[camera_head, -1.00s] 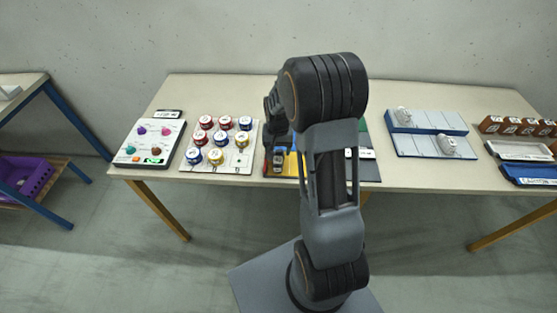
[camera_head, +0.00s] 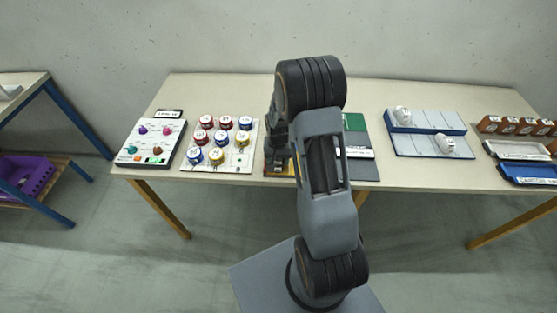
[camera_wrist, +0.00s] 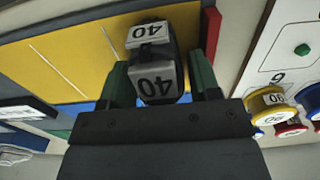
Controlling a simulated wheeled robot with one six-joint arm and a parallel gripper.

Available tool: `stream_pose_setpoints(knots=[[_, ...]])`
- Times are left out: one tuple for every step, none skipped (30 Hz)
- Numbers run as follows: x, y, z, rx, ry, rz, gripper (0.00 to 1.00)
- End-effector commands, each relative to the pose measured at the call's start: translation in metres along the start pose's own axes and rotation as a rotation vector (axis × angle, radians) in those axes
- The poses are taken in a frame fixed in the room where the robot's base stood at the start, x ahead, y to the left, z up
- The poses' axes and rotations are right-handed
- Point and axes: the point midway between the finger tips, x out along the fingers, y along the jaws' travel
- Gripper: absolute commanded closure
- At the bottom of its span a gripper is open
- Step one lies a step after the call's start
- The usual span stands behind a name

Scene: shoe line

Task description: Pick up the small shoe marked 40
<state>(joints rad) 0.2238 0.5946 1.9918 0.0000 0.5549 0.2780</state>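The small shoe marked 40 (camera_wrist: 157,82) is dark, with white labels reading 40 on its end and its top. In the wrist view it stands between the two green fingers of my gripper (camera_wrist: 162,84), over a yellow surface (camera_wrist: 65,52). The fingers flank it closely on both sides. I cannot tell whether they press on it or leave a thin gap.
A red edge (camera_wrist: 211,36) stands close to the right finger. A white board with round tins (camera_head: 247,160) is left of the arm. A blue-grey rack with white shoes (camera_head: 420,145) and a blue tray (camera_head: 530,174) are on the right of the table.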

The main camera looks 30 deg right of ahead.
Motion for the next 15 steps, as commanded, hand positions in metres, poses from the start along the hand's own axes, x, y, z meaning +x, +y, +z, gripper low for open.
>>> stream_pose_setpoints(knots=[[-0.0001, 0.0000, 0.0000, 0.000, 0.000, 0.000, 0.48], [-0.0001, 0.0000, 0.0000, 0.000, 0.000, 0.000, 0.51], [-0.0002, 0.0000, 0.0000, 0.000, 0.000, 0.000, 0.55], [-0.0002, 0.0000, 0.0000, 0.000, 0.000, 0.000, 0.58], [-0.0002, 0.0000, 0.0000, 0.000, 0.000, 0.000, 0.60], [-0.0002, 0.0000, 0.0000, 0.000, 0.000, 0.000, 0.64], [-0.0003, 0.0000, 0.0000, 0.000, 0.000, 0.000, 0.67], [-0.0003, 0.0000, 0.0000, 0.000, 0.000, 0.000, 0.70], [-0.0003, 0.0001, 0.0000, 0.000, 0.000, 0.000, 0.74], [-0.0003, 0.0001, 0.0000, 0.000, 0.000, 0.000, 0.76], [-0.0004, 0.0000, 0.0000, 0.000, 0.000, 0.000, 0.76], [-0.0004, 0.0000, 0.0000, 0.000, 0.000, 0.000, 0.77], [-0.0005, 0.0000, 0.0000, 0.000, 0.000, 0.000, 0.77], [-0.0005, 0.0000, 0.0000, 0.000, 0.000, 0.000, 0.77], [-0.0005, 0.0000, 0.0000, 0.000, 0.000, 0.000, 0.77]])
